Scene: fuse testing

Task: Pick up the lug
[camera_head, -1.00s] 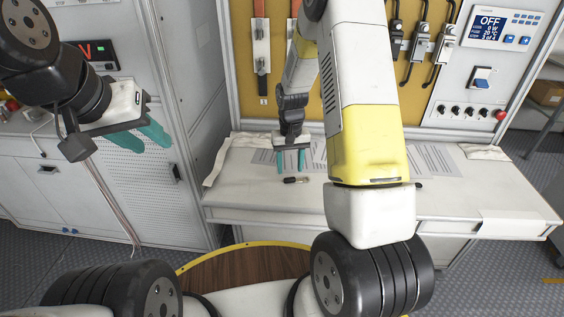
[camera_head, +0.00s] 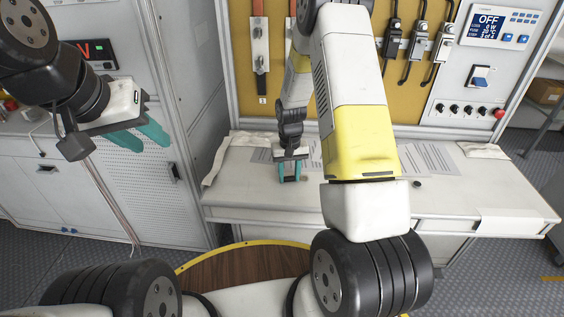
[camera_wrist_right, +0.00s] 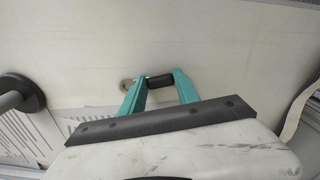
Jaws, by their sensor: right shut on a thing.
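The lug (camera_wrist_right: 159,81) is a short dark cylinder with a metal end showing at its left in the right wrist view. My right gripper (camera_wrist_right: 160,86) is shut on it, with one teal finger at each side of the dark part. In the head view my right gripper (camera_head: 290,178) points down at the front left part of the white worktable (camera_head: 250,205). The lug is too small there to make out clearly between the fingertips. I cannot tell whether it still touches the table. My left gripper (camera_head: 152,146) is open and empty, high at the left, away from the table.
Printed sheets (camera_head: 430,158) lie on the table behind and right of my right arm. A small black item (camera_head: 418,184) lies to the right of that arm.

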